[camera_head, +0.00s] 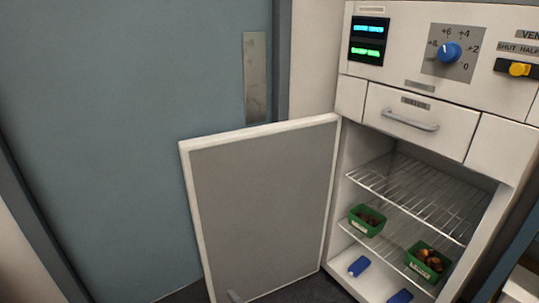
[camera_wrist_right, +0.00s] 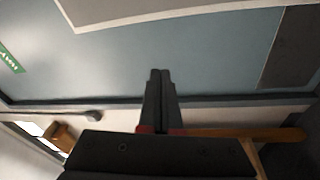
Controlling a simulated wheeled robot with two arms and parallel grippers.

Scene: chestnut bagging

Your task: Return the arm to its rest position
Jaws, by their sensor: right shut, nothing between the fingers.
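My right gripper (camera_wrist_right: 160,76) shows in the right wrist view, with its two dark fingers together and nothing between them. It points toward a blue-grey door panel, clear of any object. No gripper can be made out in the head view, and my left gripper is in neither view. In the head view a white cabinet (camera_head: 355,98) stands on the right, with its grey-panelled door (camera_head: 262,215) swung wide open to the left. A green tub (camera_head: 367,221) and a second green tub (camera_head: 427,262), both holding brown chestnuts, sit inside on wire shelving.
An upper wire shelf (camera_head: 420,195) looks empty. Two blue objects (camera_head: 358,266) lie low in the cabinet. Above are a drawer (camera_head: 418,118), a blue knob (camera_head: 450,53) and a yellow slider (camera_head: 518,69). A large blue-grey door (camera_head: 130,90) fills the left. The open cabinet door juts into the floor space.

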